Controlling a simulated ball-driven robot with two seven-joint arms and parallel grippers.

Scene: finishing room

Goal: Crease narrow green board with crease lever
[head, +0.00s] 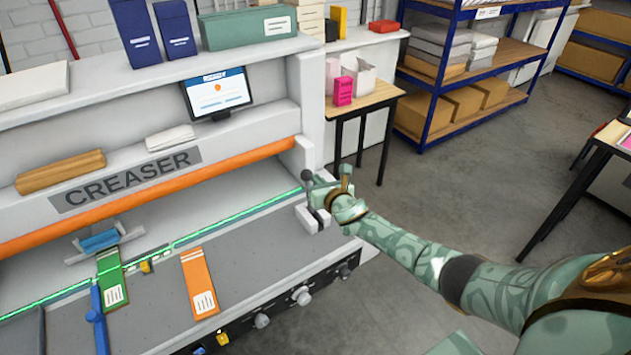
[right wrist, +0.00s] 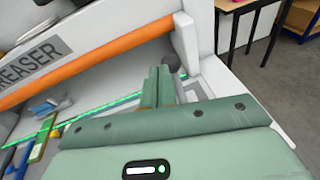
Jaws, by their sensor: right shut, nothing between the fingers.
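The narrow green board (head: 112,281) with a white label lies on the creaser bed at the left, its far end at a blue and grey piece (head: 100,240) by the green light line. It also shows at the left edge of the right wrist view (right wrist: 38,149). The crease lever (head: 307,176) stands at the right end of the creaser, its dark knob (right wrist: 172,62) just beyond my fingertips in the right wrist view. My right gripper (head: 330,187) is shut and empty beside the lever; whether it touches is unclear. My left gripper is out of view.
An orange board (head: 199,283) lies right of the green one on the grey bed (head: 150,313). A blue guide bar (head: 99,320) is at the left. An orange roller (head: 150,197) spans the creaser.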

